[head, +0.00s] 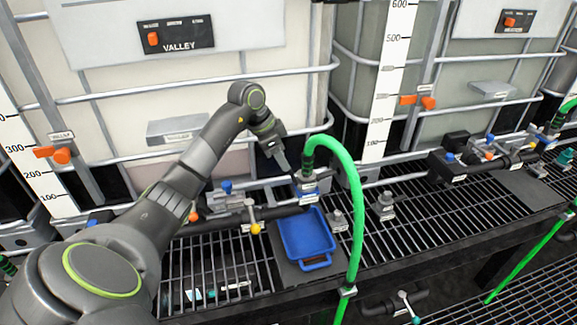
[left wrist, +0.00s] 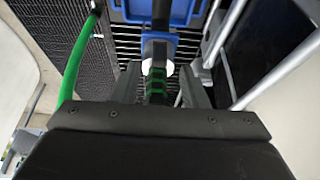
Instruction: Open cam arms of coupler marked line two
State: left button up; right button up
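A coupler (head: 306,190) with a blue band and small labels joins the green hose (head: 350,190) to the dark pipe at the middle of the head view. Its label is too small to read, and its cam arms cannot be made out clearly. My left gripper (head: 282,165) points down just left of and behind the coupler. In the left wrist view, the fingers of my left gripper (left wrist: 162,88) stand apart, with a green ribbed piece (left wrist: 156,86) showing between them and gaps at both sides. My right gripper is not in view.
Large totes in metal cages stand behind, and a second dark manifold (head: 460,166) is at the right.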

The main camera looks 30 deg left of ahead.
aim_at(292, 174)
pick_arm(q)
jog(key=p+x, duration=0.1)
jog(key=x, duration=0.5)
jog(key=shift+c, duration=0.4)
grip_shut()
